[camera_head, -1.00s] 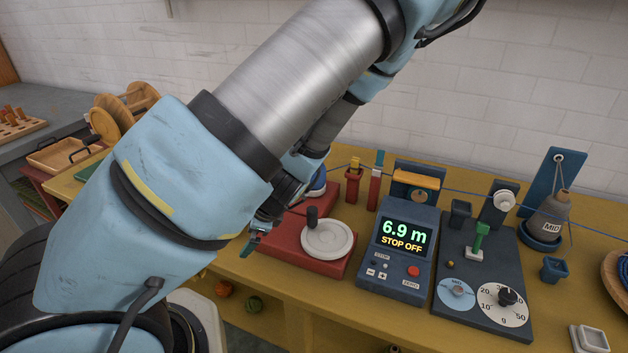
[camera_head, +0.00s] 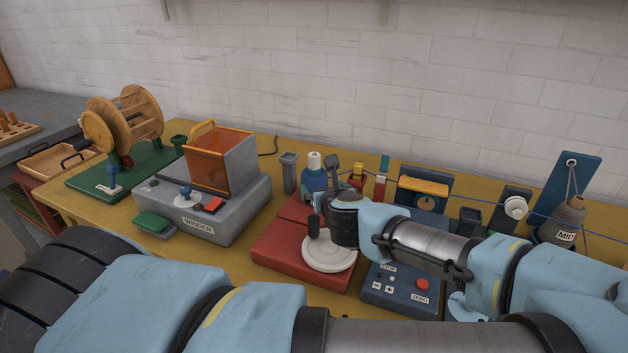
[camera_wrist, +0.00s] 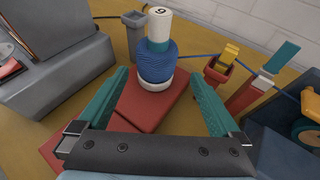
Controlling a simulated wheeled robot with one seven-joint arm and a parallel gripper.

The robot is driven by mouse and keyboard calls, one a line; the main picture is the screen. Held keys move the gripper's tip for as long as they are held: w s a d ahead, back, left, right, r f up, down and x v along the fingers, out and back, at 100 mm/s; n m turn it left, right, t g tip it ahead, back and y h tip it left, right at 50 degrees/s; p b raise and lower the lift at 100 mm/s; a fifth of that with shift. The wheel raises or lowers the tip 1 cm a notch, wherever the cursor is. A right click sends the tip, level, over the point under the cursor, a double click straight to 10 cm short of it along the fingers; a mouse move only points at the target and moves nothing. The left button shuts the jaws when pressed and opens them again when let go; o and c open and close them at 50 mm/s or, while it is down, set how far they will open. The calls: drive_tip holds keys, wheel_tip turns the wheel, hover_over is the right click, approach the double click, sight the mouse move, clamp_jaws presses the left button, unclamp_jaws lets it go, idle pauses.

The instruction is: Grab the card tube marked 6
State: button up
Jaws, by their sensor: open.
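The card tube (camera_wrist: 160,24) is white and stands upright, with blue yarn (camera_wrist: 158,63) wound around its lower part. In the wrist view its top end carries a mark that reads as 9 or 6. It stands on a white round base on the red stand. The white top of the tube also shows in the head view (camera_head: 314,160). My gripper (camera_wrist: 159,75) is open, its two teal fingers apart and pointing toward the tube. The tube is beyond the fingertips, roughly centred between them; no contact shows. In the head view my wrist partly hides the gripper.
A grey winder (camera_head: 210,210) with an orange-fronted box stands to the left. A grey post (camera_wrist: 134,38) stands close left of the tube; red and yellow pieces (camera_wrist: 222,65) stand to its right. A blue yarn line (camera_wrist: 190,56) runs behind. A white disc (camera_head: 328,252) is in front.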

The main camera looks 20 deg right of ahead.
sight(318, 183)
drive_tip(key=p+x, duration=0.1)
drive_tip(key=x, duration=0.3)
drive_tip(key=shift+w+a, duration=0.1)
drive_tip(key=shift+w, duration=0.05)
drive_tip(key=p+x, duration=0.2)
drive_tip(key=x, duration=0.2)
drive_tip(key=shift+w+a, duration=0.1)
drive_tip(key=shift+w, duration=0.35)
drive_tip(key=shift+w+f, duration=0.25)
drive_tip(key=shift+w, duration=0.05)
drive_tip(key=c, duration=1.1)
